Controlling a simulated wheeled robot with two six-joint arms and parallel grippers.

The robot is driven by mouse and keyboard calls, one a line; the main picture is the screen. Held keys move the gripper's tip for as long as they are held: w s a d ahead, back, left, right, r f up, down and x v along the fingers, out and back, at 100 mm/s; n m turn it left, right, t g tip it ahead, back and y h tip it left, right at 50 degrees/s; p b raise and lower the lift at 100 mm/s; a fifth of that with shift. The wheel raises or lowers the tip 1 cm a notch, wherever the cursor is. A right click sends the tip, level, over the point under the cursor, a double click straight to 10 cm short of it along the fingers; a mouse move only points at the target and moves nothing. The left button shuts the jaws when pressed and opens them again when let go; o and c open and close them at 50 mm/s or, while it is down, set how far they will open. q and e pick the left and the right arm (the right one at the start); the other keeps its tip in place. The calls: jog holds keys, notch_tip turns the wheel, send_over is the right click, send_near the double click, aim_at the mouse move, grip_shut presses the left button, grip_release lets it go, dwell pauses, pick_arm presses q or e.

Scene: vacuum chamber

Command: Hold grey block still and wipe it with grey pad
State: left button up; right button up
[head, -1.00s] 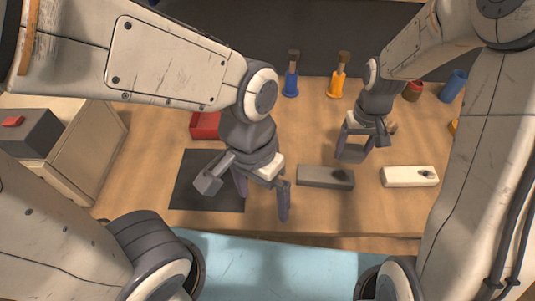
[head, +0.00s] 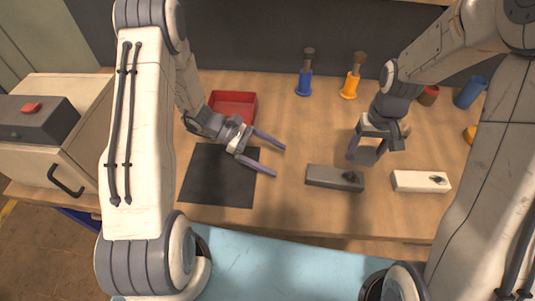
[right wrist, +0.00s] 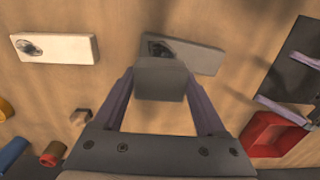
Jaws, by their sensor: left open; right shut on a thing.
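The grey block (head: 335,178) lies on the wooden table in front of me, with a dark smudge near its right end. My right gripper (head: 366,155) is shut on the grey pad (head: 368,153), held above the table just behind the block's right end. In the right wrist view the pad (right wrist: 160,80) sits between the fingertips and covers part of the grey block (right wrist: 197,58). My left gripper (head: 270,155) is open and empty, left of the block, its fingers pointing right towards it with a gap between.
A white block (head: 420,181) with a dark smudge lies to the right. A black mat (head: 218,178) and red tray (head: 233,105) are at the left. A grey box with a red button (head: 35,115) is far left.

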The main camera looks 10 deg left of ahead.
aim_at(303, 176)
pick_arm(q)
jog(key=shift+w+a+f+n+t, duration=0.6)
jog(key=shift+a+f+n, duration=0.05)
jog(key=shift+f+n, duration=0.15)
jog(key=shift+w+d+f+h, duration=0.1)
jog(key=shift+d+f+h, duration=0.05)
jog(key=shift+h, duration=0.15)
jog(key=x, duration=1.1)
jog(key=shift+d+f, duration=0.15)
jog(key=shift+d, duration=0.05)
grip_shut()
